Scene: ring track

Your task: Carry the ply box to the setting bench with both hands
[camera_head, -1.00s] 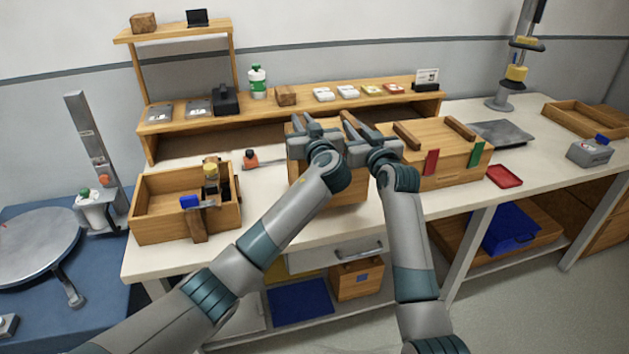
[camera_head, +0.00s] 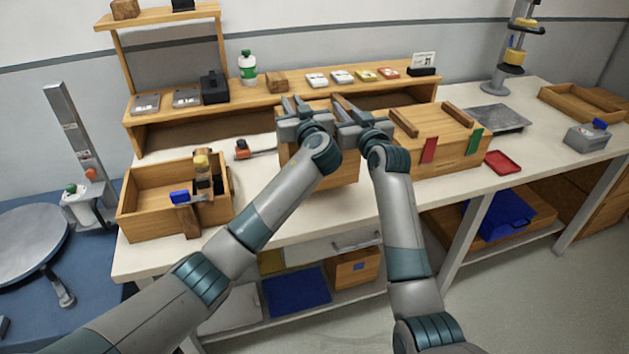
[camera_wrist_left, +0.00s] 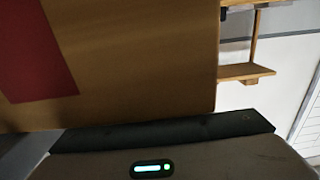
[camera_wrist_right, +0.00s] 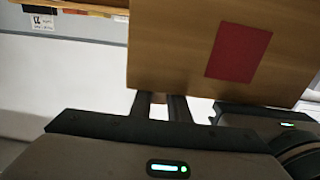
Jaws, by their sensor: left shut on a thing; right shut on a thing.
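The ply box (camera_head: 340,174) is a plain wooden box between my two grippers in the head view, partly hidden by them. It is over the white-topped bench (camera_head: 285,206); I cannot tell whether it touches the top. My left gripper (camera_head: 294,108) is shut on its left part and my right gripper (camera_head: 348,110) on its right part. In the left wrist view the box (camera_wrist_left: 140,70) fills much of the picture, with a dark red patch. The right wrist view shows its wooden face (camera_wrist_right: 170,45) with a red patch (camera_wrist_right: 238,52).
A wooden box with red and green tags (camera_head: 405,165) stands close to the right. An open wooden box with a clamp (camera_head: 145,222) stands left. A raised shelf (camera_head: 300,93) runs behind. A red tray (camera_head: 502,162) and grey plate (camera_head: 495,118) lie further right.

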